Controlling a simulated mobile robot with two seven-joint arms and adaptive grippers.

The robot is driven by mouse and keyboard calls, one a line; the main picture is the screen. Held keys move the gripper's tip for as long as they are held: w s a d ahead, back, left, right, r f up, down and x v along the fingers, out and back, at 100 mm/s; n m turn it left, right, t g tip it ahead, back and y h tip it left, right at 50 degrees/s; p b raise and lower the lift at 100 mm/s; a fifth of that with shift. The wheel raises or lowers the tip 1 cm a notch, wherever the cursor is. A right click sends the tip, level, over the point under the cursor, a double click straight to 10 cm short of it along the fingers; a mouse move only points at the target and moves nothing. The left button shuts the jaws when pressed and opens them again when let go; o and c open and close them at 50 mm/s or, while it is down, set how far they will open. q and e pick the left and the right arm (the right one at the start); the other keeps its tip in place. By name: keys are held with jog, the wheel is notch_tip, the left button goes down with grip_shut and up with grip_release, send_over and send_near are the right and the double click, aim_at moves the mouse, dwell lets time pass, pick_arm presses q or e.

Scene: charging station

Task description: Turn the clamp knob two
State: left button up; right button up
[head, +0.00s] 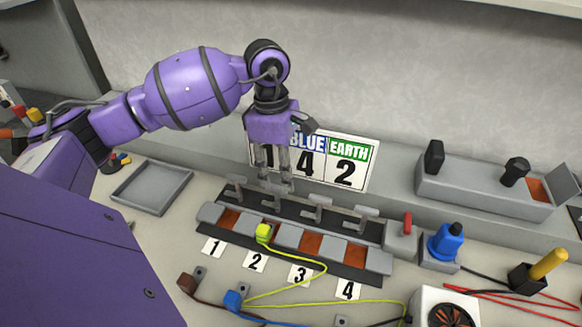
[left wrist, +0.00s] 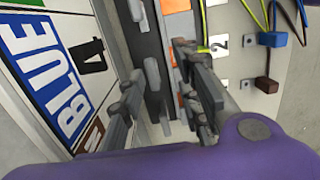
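The clamp row is a dark rail with several grey T-shaped knobs, set behind number cards 1 to 4. Card 2 (head: 256,261) lies in front of the second position, where a yellow-green plug (head: 263,233) sits. My left gripper (head: 277,184) points down from above at the second knob, whose grey handle is mostly hidden by the fingers. In the left wrist view its two fingers (left wrist: 165,108) stand apart, with grey clamp parts below and between them. I cannot tell whether they touch the knob. The third knob (head: 317,207) and fourth knob (head: 365,215) stand clear at its right.
A sign (head: 343,165) reading BLUE and EARTH stands close behind the gripper. An empty grey tray (head: 151,187) lies at the left. Brown (head: 187,284) and blue (head: 232,300) plugs with cables lie in front. A grey box (head: 470,190) with black knobs stands at the right.

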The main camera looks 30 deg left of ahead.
aim_at(274, 186)
pick_arm(q)
jog(key=shift+w+a+r+y, duration=0.25)
jog(key=shift+a+r, duration=0.1)
jog(key=shift+a, duration=0.2)
jog(key=shift+w+a+r+y, duration=0.25)
jog(key=shift+a+r, duration=0.1)
jog(key=shift+a, duration=0.45)
notch_tip(274, 186, down, 6)
jog(key=shift+s+r, duration=0.1)
jog(key=shift+s, duration=0.05)
jog(key=shift+f+p, duration=0.3)
jog(key=shift+f, duration=0.3)
jog(key=c, duration=0.5)
grip_shut()
pick_arm(e)
jog(key=shift+d+r, duration=0.1)
jog(key=shift+d, duration=0.1)
